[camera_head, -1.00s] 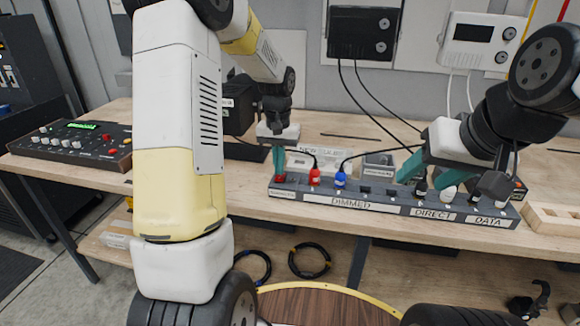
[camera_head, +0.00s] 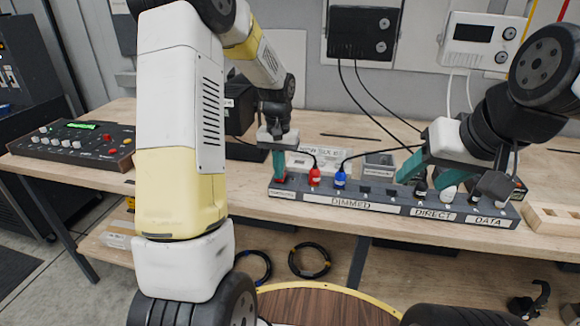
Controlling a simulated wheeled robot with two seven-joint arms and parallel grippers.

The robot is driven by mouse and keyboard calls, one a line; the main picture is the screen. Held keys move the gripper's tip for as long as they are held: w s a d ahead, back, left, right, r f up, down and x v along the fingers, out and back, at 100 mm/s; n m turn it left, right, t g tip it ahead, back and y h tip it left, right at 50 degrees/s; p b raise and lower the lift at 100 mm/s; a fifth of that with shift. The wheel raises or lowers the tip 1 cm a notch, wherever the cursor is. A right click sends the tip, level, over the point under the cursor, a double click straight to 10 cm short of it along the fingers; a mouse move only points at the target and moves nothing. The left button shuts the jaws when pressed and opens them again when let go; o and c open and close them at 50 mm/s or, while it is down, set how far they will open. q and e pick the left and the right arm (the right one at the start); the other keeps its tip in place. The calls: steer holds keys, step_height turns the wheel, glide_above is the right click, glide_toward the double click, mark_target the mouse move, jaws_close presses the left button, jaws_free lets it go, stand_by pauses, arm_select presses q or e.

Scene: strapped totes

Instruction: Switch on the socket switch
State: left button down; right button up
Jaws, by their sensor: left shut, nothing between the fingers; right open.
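A long grey socket strip (camera_head: 390,203) lies along the front of the workbench, with labels reading DIMMED, DIRECT and DATA. The red socket switch (camera_head: 284,179) is at its left end, partly hidden by my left gripper. My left gripper (camera_head: 279,174) is shut and points down, its teal fingertips at the switch; I cannot tell whether they touch it or whether the switch is on. Red (camera_head: 314,177) and blue (camera_head: 340,179) plugs stand in the strip. My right gripper (camera_head: 411,174) is open, its teal fingers at the strip's right half, near the black and white plugs.
A mixer panel (camera_head: 75,140) sits at the bench's left end. A small grey box (camera_head: 379,162) and a paper label stand behind the strip. A wooden block (camera_head: 553,217) lies at the right. Cables hang from wall boxes. Bare bench (camera_head: 240,203) lies left of the strip.

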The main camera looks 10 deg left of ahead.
arm_select(q)
steer(key=shift+r, duration=3.45)
steer(key=s+r+t+h, duration=0.1)
steer(key=s+r+t, duration=0.2)
steer(key=s+r, duration=0.85)
steer(key=s+d+t+h, duration=0.1)
steer(key=s+d+t, duration=0.1)
steer(key=s, duration=1)
steer(key=shift+s+r+t, duration=0.15)
steer(key=shift+s+t, duration=0.2)
steer(key=shift+t, duration=0.25)
steer(key=shift+d, duration=0.1)
